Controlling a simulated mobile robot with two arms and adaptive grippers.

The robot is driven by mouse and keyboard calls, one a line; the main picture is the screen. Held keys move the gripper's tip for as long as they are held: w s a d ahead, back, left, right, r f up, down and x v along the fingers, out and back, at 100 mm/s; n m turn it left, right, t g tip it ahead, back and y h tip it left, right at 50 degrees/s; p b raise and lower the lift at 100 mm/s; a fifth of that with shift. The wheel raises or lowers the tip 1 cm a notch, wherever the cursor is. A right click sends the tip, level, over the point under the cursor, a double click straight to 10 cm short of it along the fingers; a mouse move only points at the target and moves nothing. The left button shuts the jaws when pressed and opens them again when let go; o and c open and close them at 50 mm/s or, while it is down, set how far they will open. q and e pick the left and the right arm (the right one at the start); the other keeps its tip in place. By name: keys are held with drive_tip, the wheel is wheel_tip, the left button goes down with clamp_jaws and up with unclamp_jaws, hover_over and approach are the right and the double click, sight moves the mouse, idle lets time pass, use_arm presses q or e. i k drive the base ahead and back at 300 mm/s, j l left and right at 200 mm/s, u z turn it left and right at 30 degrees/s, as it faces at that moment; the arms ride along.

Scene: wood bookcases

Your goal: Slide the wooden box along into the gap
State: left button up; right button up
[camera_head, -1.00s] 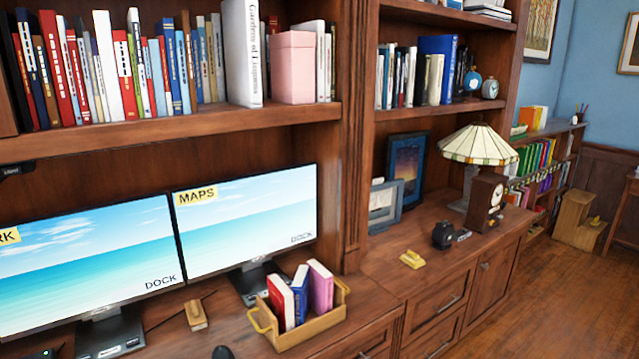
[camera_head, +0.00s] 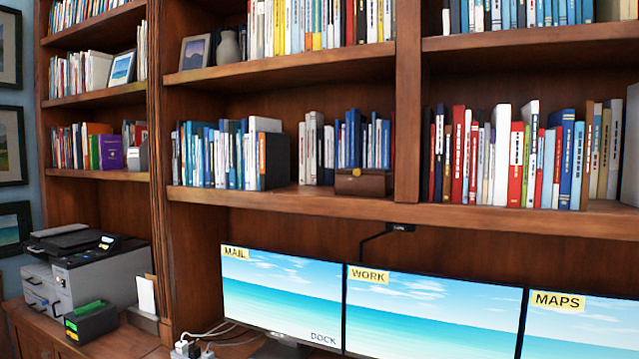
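A small brown wooden box (camera_head: 362,183) with a yellow clasp stands at the front of the middle shelf (camera_head: 270,199) in the head view. It is in front of white and blue books (camera_head: 345,140), left of an upright divider (camera_head: 407,110). A narrow gap shows between a dark book (camera_head: 276,160) at the end of the left row and the white books right of it. The shelf front left of the box is bare. Neither of my grippers is in view.
Three monitors (camera_head: 283,295) stand below the shelf. A printer (camera_head: 85,270) and a dark box with a green top (camera_head: 90,322) are at the lower left. White plugs and cables (camera_head: 190,345) lie beside the left monitor. Colourful books (camera_head: 500,155) fill the bay right of the divider.

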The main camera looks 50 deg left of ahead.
sight(345, 185)
drive_tip(key=u, duration=1.35)
